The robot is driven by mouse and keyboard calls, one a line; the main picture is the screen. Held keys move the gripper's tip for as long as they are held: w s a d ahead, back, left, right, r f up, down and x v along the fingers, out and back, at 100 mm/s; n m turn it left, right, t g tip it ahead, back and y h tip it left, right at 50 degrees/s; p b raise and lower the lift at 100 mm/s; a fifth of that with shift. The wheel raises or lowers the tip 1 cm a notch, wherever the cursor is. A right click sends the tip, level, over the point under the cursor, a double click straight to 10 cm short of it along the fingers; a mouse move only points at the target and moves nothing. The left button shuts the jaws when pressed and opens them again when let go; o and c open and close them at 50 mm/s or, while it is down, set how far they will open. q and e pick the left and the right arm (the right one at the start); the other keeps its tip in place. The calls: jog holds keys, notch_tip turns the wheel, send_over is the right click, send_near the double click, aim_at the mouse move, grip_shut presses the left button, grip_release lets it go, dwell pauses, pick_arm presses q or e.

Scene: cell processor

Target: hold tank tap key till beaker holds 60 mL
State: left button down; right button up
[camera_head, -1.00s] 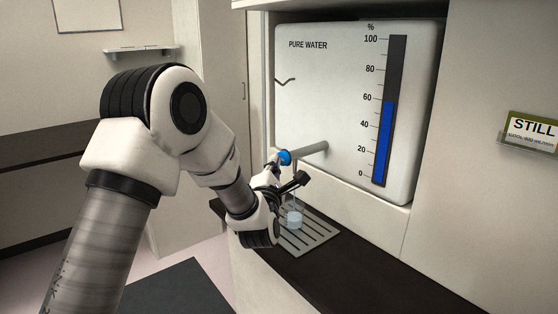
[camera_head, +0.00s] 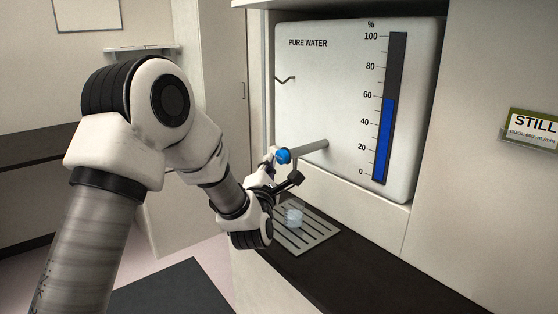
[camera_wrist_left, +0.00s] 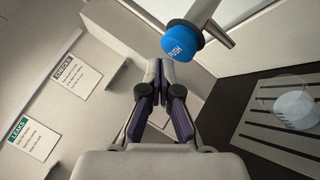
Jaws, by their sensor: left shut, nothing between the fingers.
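The pure water tank (camera_head: 340,100) has a grey spout (camera_head: 308,149) with a blue tap key (camera_head: 284,156) at its end. In the left wrist view the key (camera_wrist_left: 182,44) reads "PUSH". My left gripper (camera_head: 276,158) is shut and empty beside the key; in the wrist view its fingertips (camera_wrist_left: 160,68) show a small gap from the key. The clear beaker (camera_head: 294,216) stands on the drip grate below the spout, with some water in it. It also shows in the wrist view (camera_wrist_left: 296,106). Its volume marks are too small to read. No stream shows now. My right gripper is out of view.
The tank gauge (camera_head: 389,140) reads a little under 60 percent. The slotted drip grate (camera_head: 318,238) lies on a dark counter (camera_head: 370,275). A "STILL" sign (camera_head: 533,125) is on the right wall. The counter right of the grate is clear.

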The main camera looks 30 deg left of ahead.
pick_arm(q)
jog(key=shift+s+a, duration=0.1)
jog(key=shift+s, duration=0.1)
jog(key=s, duration=0.1)
jog(key=s+a+b, duration=0.1)
jog(key=s, duration=0.1)
jog(key=s+a, duration=0.1)
jog(key=s, duration=0.1)
jog(key=shift+s+a+b, duration=0.15)
jog(key=shift+s+b, duration=0.05)
jog(key=shift+b, duration=0.1)
jog(key=shift+r, duration=0.15)
dwell(2.9)
